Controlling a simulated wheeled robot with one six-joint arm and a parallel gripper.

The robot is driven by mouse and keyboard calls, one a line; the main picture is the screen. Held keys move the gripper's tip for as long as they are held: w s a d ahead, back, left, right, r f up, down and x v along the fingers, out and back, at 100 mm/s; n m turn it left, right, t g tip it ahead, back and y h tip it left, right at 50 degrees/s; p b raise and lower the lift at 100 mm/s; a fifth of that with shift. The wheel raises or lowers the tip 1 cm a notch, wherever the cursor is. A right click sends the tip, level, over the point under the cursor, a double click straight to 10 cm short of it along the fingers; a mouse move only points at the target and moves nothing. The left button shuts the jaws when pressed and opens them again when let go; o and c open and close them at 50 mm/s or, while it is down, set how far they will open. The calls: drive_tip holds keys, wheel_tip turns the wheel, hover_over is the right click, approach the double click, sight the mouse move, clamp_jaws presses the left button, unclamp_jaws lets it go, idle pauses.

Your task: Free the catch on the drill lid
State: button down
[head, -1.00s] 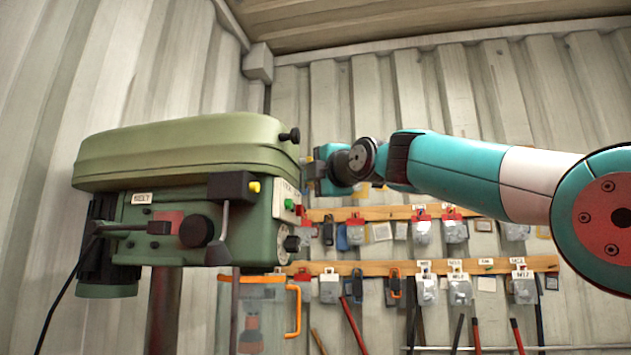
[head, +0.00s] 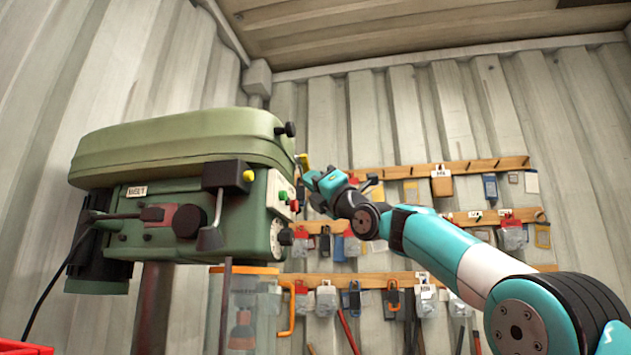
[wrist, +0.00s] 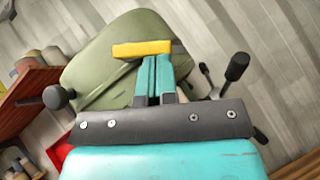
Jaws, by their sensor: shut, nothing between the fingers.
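The drill's green lid (head: 180,140) lies closed on the green drill head (head: 165,205). A black knob (head: 290,130) sticks out at its right end. A yellow bar-like piece (head: 303,160), which looks like the catch, shows just beside that end; it also shows in the wrist view (wrist: 142,49). My gripper (head: 310,179) is right of the lid's end, just below the yellow piece. In the wrist view its teal fingers (wrist: 158,62) are shut together and empty, their tips at the bar's lower edge. I cannot tell whether they touch it.
A black box with a yellow button (head: 248,176) and a lever handle (head: 211,238) jut from the drill's front. A clear orange-framed guard (head: 255,310) hangs below. Wall racks with tools (head: 465,168) stand behind my arm. A red edge (head: 22,348) shows at bottom left.

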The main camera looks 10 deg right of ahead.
drive_tip(key=n, duration=0.1)
drive_tip(key=n+y, duration=0.1)
drive_tip(key=n+g+y, duration=0.1)
drive_tip(key=shift+w+d+r+p, duration=0.15)
drive_tip(key=shift+w+r+p, duration=0.1)
drive_tip(key=shift+p, duration=0.05)
drive_tip(key=shift+w, duration=0.1)
drive_tip(key=a+f+b+v, duration=0.1)
drive_tip(key=a+b+v, duration=0.1)
drive_tip(key=b+v, duration=1.1)
drive_tip(key=shift+f+b, duration=0.3)
drive_tip(key=shift+b, duration=0.45)
drive_tip(key=shift+a, duration=0.15)
